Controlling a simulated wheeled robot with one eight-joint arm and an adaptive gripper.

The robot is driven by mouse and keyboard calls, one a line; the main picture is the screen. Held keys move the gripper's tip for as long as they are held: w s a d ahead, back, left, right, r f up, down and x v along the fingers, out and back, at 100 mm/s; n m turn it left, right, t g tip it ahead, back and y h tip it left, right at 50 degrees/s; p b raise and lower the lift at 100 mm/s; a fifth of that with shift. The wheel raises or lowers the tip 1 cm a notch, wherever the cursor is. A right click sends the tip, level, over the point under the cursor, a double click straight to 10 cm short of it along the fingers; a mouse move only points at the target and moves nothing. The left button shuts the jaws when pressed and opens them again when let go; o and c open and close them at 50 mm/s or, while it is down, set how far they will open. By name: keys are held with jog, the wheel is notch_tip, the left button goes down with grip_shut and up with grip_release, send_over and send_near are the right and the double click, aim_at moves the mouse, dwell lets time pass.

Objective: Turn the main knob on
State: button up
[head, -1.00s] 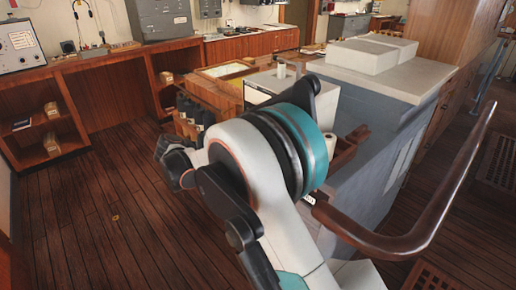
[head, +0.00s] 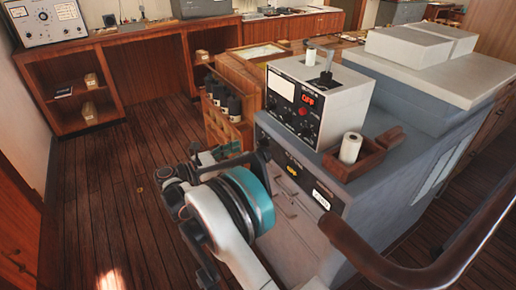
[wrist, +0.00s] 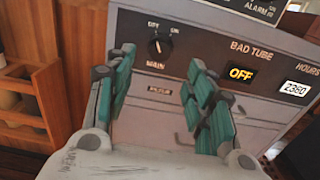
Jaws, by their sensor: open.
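The main knob (wrist: 160,46) is a black round knob on the grey console's front panel, labelled MAIN below with OFF and ON above. Its pale mark points up, nearer the OFF label. In the wrist view my gripper (wrist: 162,62) is open, with one teal finger left of the knob and one to its right. The space between the fingers is empty, and the fingers appear short of the panel. In the head view my gripper (head: 207,160) is beside the console's left front edge, and I cannot make out the knob there.
Right of the knob, an amber OFF display (wrist: 240,73) sits under BAD TUBE, beside an HOURS counter (wrist: 294,88). A white instrument box (head: 345,105) and a paper roll (head: 350,147) stand on the console. A wooden rack of dark bottles (head: 232,105) stands behind my gripper. A brown handrail (head: 425,275) curves at right.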

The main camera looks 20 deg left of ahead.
aim_at(258, 145)
jog(key=b+x, duration=0.2)
jog(key=x, duration=0.6)
jog(key=shift+w+d, duration=0.1)
jog(key=c, duration=1.1)
